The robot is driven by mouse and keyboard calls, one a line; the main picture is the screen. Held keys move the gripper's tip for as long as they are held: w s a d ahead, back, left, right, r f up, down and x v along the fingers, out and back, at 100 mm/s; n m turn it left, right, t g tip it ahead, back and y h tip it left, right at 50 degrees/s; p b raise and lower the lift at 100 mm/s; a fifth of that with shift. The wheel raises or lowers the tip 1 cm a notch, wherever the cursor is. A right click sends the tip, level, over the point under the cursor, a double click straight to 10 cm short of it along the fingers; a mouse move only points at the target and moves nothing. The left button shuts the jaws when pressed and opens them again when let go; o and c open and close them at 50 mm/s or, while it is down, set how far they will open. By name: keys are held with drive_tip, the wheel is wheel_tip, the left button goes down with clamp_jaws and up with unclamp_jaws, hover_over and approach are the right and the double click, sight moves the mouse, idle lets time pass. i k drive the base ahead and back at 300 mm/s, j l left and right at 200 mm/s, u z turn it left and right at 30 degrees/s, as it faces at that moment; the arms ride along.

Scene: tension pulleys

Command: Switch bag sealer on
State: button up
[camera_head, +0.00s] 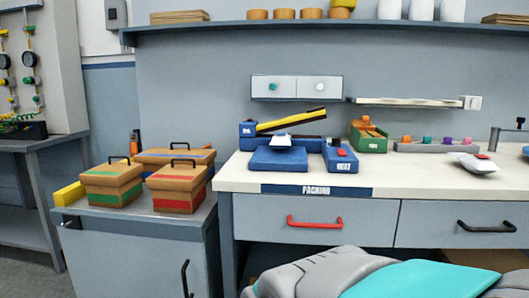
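The bag sealer (279,158) is a blue machine on the white packing bench. It has a raised arm (290,122) with yellow and black stripes. A small white piece (282,140) lies at its middle. A blue box (341,160) marked "HEAT" stands at its right, with a small red part (341,152) on top that may be a switch. I cannot tell the switch's position. My gripper is not in view; a grey and teal part of my body fills the bottom right.
The white bench (400,181) has a red-handled drawer (314,222) and a black-handled one. A green box (368,137), a row of coloured blocks (437,145) and a white bag (477,163) stand to the right. Lidded boxes (180,187) crowd the left cabinet. A shelf (330,27) hangs above.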

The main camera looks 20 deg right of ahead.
sight(342, 152)
drive_tip(key=z, duration=0.4)
drive_tip(key=l+z, duration=0.1)
drive_tip(key=z, duration=0.7)
drive_tip(key=i+l+z, duration=0.1)
drive_tip(key=z, duration=0.3)
